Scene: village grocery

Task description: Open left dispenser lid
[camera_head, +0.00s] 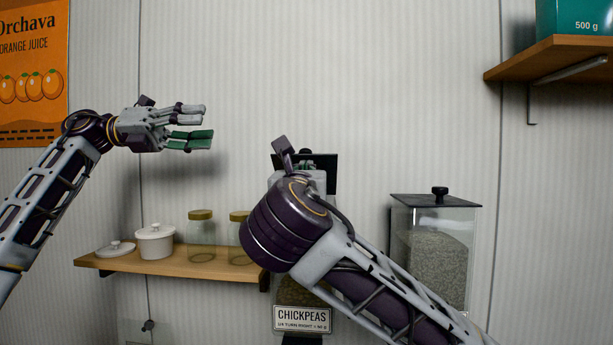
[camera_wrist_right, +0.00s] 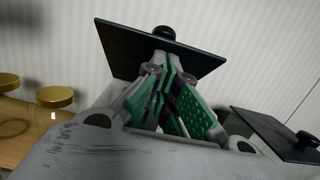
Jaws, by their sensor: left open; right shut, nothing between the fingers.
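The left dispenser, with a CHICKPEAS label (camera_head: 302,319), is mostly hidden behind my right arm. Its dark lid (camera_head: 328,170) shows behind my right gripper (camera_head: 306,167) and looks tilted up. In the right wrist view the lid (camera_wrist_right: 185,55) has a round knob (camera_wrist_right: 164,33) at its far side, and my shut, empty right fingers (camera_wrist_right: 166,75) are at its near edge. Whether they touch it is unclear. My left gripper (camera_head: 198,125) is open and empty, in the air above the wall shelf, well left of the dispenser.
The right dispenser (camera_head: 455,250) has its black lid (camera_head: 420,201) lying flat. The wooden shelf (camera_head: 190,266) at left holds a white pot (camera_head: 155,242), a small white lid (camera_head: 115,249) and gold-lidded jars (camera_head: 201,236). A higher shelf (camera_head: 555,54) is at upper right.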

